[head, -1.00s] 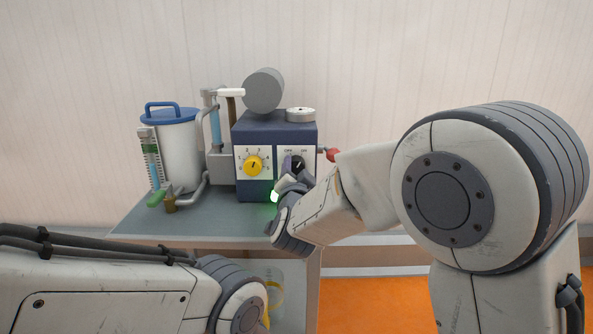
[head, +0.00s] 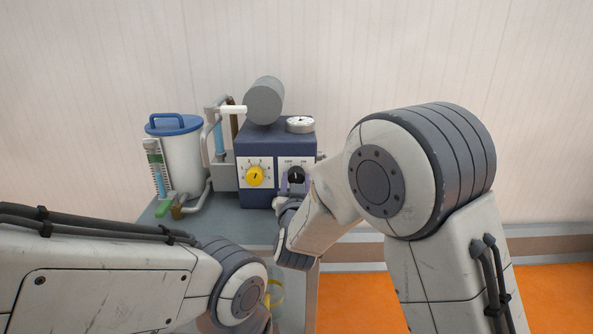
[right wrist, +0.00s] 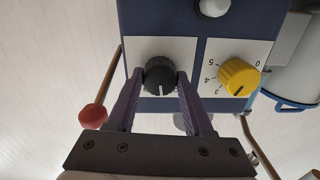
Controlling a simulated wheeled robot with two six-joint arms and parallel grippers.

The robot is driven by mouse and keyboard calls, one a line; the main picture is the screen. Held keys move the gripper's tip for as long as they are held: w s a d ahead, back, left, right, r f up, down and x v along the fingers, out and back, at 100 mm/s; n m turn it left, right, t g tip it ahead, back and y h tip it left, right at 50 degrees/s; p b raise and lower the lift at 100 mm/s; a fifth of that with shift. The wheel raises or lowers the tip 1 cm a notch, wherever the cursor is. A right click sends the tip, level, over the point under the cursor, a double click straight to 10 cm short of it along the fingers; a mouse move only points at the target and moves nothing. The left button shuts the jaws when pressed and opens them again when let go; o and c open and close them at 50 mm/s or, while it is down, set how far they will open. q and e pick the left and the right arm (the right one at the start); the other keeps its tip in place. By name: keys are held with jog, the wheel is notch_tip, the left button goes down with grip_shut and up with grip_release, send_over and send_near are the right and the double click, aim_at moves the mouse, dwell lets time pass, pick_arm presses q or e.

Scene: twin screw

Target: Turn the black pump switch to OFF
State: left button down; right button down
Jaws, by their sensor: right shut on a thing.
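The black pump switch (head: 296,176) is a round knob on a white plate on the front of the dark blue pump box (head: 277,135), right of a yellow dial (head: 255,176). In the right wrist view, turned upside down, the black switch (right wrist: 159,74) sits between the two purple fingers of my right gripper (right wrist: 163,78), which is shut on it from both sides. A pale pointer line shows on the knob's face; the plate's lettering is too small to read. In the head view my right gripper (head: 294,185) covers the knob's lower part. My left gripper is out of view.
A red ball-ended lever (right wrist: 93,116) sticks out beside the black switch's plate. A white canister with a blue lid (head: 175,124) and a graduated tube (head: 157,168) stand left of the box. A grey cylinder (head: 264,101) and a gauge (head: 300,124) are on top.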

jog(key=shift+n+p, duration=1.75)
jog(key=shift+n, duration=0.45)
jog(key=shift+c, duration=1.5)
grip_release()
jog(key=s+p, duration=0.2)
jog(key=s, duration=0.8)
jog(key=shift+s, duration=0.25)
